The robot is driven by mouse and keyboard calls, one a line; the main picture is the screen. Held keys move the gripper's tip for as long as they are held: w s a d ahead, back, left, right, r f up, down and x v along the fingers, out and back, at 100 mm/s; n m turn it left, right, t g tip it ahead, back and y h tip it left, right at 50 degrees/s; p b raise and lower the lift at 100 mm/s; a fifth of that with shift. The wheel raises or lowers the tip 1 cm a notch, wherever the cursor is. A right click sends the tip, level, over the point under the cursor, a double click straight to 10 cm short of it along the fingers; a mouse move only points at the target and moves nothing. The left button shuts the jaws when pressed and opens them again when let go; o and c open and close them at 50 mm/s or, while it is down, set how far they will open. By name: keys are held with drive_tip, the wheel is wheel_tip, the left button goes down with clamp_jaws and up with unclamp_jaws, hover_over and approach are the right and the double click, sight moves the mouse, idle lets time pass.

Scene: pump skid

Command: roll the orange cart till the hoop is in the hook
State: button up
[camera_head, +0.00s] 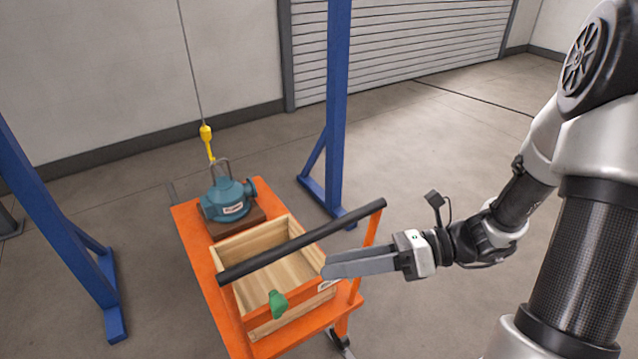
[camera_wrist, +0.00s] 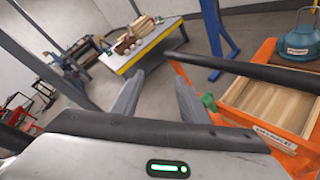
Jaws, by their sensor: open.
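The orange cart (camera_head: 192,240) stands on the floor, with a black push bar (camera_head: 305,240) across its near end. A teal pump (camera_head: 228,199) sits on its far end and has a grey hoop (camera_head: 219,166) on top. A yellow hook (camera_head: 206,139) hangs from a cable, its lower end at the hoop's upper left. I cannot tell whether the hook is inside the hoop. My gripper (camera_head: 343,264) is open and empty beside the bar's right part in the head view. In the wrist view the bar (camera_wrist: 245,68) lies beyond my open fingers (camera_wrist: 157,92).
An open wooden crate (camera_head: 268,285) stands on the cart, with a green object (camera_head: 278,304) at its near side. Blue posts (camera_head: 336,110) stand left and right of the cart. A yellow-edged table (camera_wrist: 145,50) shows in the wrist view. The floor to the right is clear.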

drive_tip(key=w+d+f+m+t+y+b, duration=0.1)
drive_tip(key=w+d+f+m+t, duration=0.4)
drive_tip(key=m, duration=0.3)
drive_tip(key=w+d+f+m+t+b, duration=0.1)
drive_tip(key=w+d+f+m+t, duration=0.4)
drive_tip(key=m, duration=0.4)
drive_tip(key=w+a+r, duration=0.1)
drive_tip(key=w+a, duration=0.3)
drive_tip(key=a, duration=0.3)
drive_tip(key=w+a+r+t, duration=0.1)
drive_tip(key=w+a, duration=0.3)
drive_tip(key=a, duration=0.4)
drive_tip(key=shift+a+r+b, duration=0.15)
drive_tip(key=shift+r+b, duration=0.3)
drive_tip(key=shift+r, duration=0.1)
clamp_jaws()
